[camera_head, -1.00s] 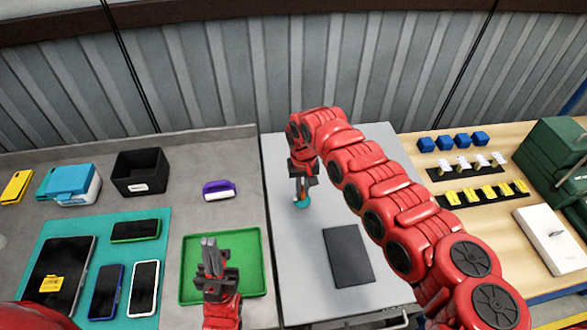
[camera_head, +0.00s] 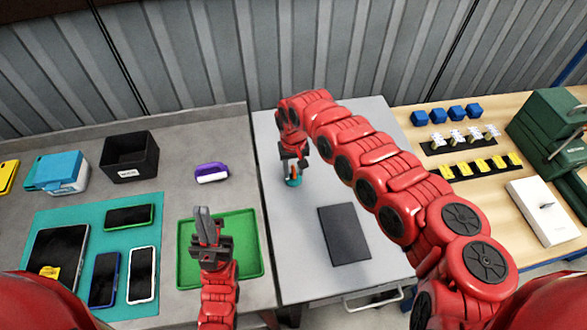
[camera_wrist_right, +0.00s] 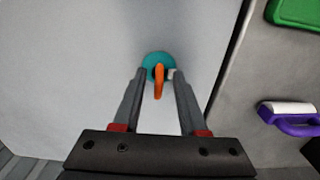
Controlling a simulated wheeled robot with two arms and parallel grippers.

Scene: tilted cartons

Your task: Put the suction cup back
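The suction cup (camera_head: 294,183) is a teal disc with an orange handle. It sits on the light grey table section (camera_head: 385,130); its disc and handle show clearly in the right wrist view (camera_wrist_right: 158,59). My right gripper (camera_head: 293,172) is just above it, pointing down and partly hiding it in the head view. In the wrist view its fingers (camera_wrist_right: 159,78) are apart, with the orange handle between the tips and a visible gap on each side. My left gripper (camera_head: 203,213) looks shut and empty over the green tray (camera_head: 251,264).
A dark flat pad (camera_head: 344,234) lies on the light section. A purple-and-white item (camera_head: 211,172), a black bin (camera_head: 130,157) and a teal mat (camera_head: 75,225) with phones are left. Blue cubes (camera_head: 437,115), yellow pieces (camera_head: 479,166) and a white box (camera_head: 541,212) are right.

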